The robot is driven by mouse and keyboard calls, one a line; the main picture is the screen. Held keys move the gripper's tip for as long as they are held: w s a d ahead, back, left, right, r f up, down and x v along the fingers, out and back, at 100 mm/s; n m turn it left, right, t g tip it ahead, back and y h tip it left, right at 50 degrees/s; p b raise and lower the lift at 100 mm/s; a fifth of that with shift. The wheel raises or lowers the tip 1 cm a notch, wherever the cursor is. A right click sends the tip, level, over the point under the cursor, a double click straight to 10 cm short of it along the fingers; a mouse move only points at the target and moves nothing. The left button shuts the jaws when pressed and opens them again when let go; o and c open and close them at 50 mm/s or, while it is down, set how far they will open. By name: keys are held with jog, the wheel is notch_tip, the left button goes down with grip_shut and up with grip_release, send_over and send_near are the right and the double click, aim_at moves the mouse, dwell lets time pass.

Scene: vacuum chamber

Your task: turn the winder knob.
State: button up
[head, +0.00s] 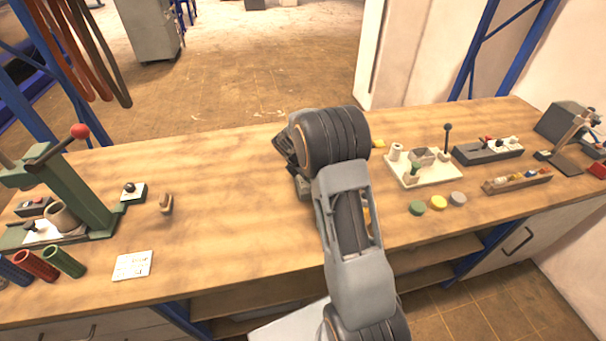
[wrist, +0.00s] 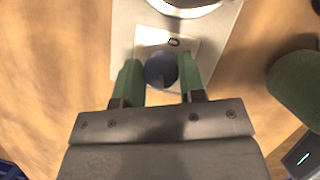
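The knob (wrist: 160,70) is dark blue and round, seen from above in the wrist view. It sits on a pale square plate on a light grey base (wrist: 122,42). My gripper (wrist: 160,72) has two green fingers, one to the left and one to the right of the knob. They look open, with narrow gaps to the knob; I cannot tell whether either touches it. In the head view my own arm hides the gripper's fingers and the knob.
In the wrist view a white ring-shaped part (wrist: 185,6) lies beyond the knob, and a green rounded object (wrist: 298,85) stands to the right. In the head view a green press (head: 75,185) stands left and a white fixture board (head: 425,175) right of my arm. Bench between press and arm is mostly clear.

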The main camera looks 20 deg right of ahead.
jog(key=shift+r, duration=0.1)
jog(key=c, duration=0.4)
jog(key=shift+w+m, duration=0.15)
jog(key=shift+m, duration=0.65)
jog(key=o, duration=0.9)
jog(key=shift+a, duration=0.1)
jog(key=shift+o, duration=0.2)
jog(key=shift+g, duration=0.3)
jog(key=v, duration=1.3)
jog(key=shift+r+b, duration=0.35)
jog(key=shift+b, duration=0.1)
